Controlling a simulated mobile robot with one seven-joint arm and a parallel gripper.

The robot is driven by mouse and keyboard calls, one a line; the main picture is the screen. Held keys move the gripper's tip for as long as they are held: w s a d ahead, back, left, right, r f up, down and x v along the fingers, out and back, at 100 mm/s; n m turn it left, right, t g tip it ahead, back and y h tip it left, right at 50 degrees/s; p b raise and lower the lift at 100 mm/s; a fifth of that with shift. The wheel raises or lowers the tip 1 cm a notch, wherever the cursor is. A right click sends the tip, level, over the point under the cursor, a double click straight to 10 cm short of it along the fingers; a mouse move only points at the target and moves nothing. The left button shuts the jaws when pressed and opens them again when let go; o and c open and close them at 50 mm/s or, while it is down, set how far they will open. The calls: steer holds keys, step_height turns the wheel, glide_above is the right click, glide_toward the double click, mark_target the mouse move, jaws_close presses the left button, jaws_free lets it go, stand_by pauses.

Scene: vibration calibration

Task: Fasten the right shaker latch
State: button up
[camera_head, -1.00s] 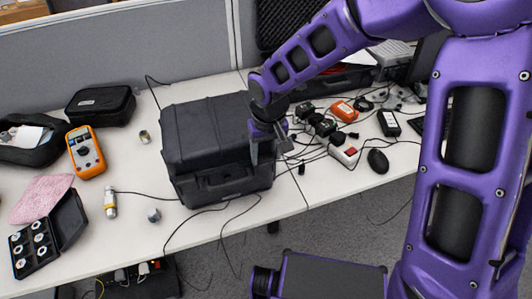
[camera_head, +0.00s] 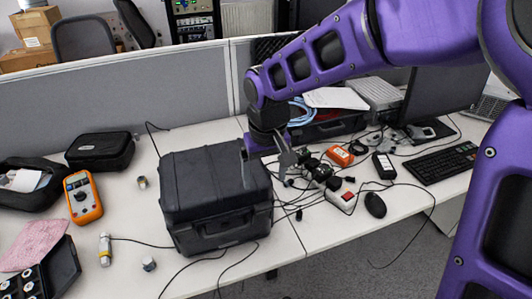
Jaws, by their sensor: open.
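The black hard case (camera_head: 212,190), which appears to be the shaker, stands on the white desk with its lid down. Its handle (camera_head: 222,225) is on the front face. The latches are too dark and small to make out, so I cannot tell how the right one is set. My gripper (camera_head: 288,168) is open and empty, by the case's back right corner in the picture. Its fingers point down and to the right. I cannot tell its exact height or gap from the case.
Right of the case lie cables, small black boxes, an orange box (camera_head: 340,155) and a mouse (camera_head: 375,205). Left are an orange multimeter (camera_head: 83,197), a black pouch (camera_head: 100,150) and small cylinders. A grey partition (camera_head: 120,90) stands behind.

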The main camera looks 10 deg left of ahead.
step_height(320, 180, up, 7)
steer(key=shift+s+d+f, duration=0.2)
steer(key=shift+s, duration=0.15)
